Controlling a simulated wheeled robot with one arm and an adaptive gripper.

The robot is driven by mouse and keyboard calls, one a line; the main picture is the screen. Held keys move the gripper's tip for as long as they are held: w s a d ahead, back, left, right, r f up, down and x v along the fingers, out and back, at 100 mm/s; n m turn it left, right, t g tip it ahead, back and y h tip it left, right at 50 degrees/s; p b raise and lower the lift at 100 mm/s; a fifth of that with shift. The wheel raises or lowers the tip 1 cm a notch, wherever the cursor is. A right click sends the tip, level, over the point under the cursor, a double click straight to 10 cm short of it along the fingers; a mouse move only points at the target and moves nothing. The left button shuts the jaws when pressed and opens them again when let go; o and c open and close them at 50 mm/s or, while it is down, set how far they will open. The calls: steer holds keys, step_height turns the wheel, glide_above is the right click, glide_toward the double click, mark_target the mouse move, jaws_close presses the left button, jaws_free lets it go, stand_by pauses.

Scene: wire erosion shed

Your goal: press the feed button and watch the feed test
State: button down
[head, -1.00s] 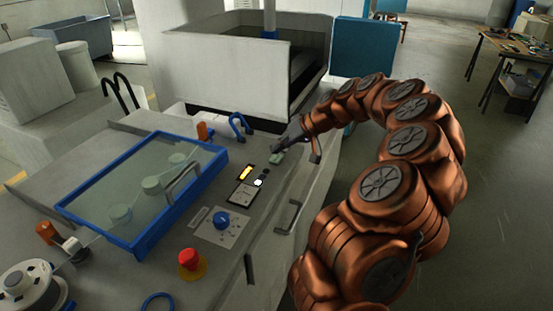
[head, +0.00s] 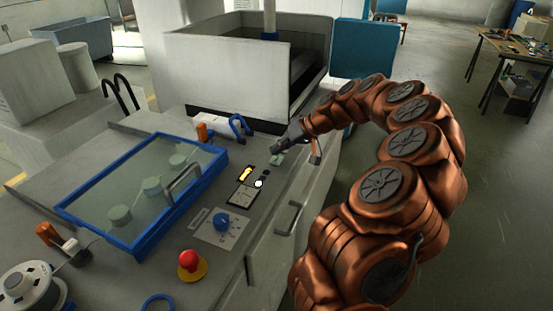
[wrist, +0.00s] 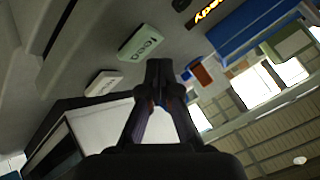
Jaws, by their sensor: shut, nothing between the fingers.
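The feed button (head: 276,160) is a small pale green block on the machine's sloping panel in the head view. In the wrist view the feed button (wrist: 146,42) bears the word "feed" and lies just left of and above my fingertips. My gripper (head: 276,147) hovers close to the button in the head view. In the wrist view my gripper (wrist: 158,66) is shut and empty. I cannot tell whether the tips touch the panel. A lit amber display (head: 247,173) sits left of the button; its wrist-view text looks like "ready" (wrist: 208,12).
A white button (wrist: 103,84) lies beside the feed button. A blue-framed clear cover (head: 140,249), a blue knob (head: 222,221) and a red stop button (head: 189,259) are on the panel. A white-walled tank (head: 225,70) rises behind. A wire spool (head: 25,285) stands front left.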

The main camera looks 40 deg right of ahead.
mark_target(278, 159)
steer(key=shift+f+b, duration=0.85)
steer(key=shift+b, duration=0.3)
stand_by(0.8)
steer(key=shift+r, duration=0.85)
steer(key=shift+r, duration=2.5)
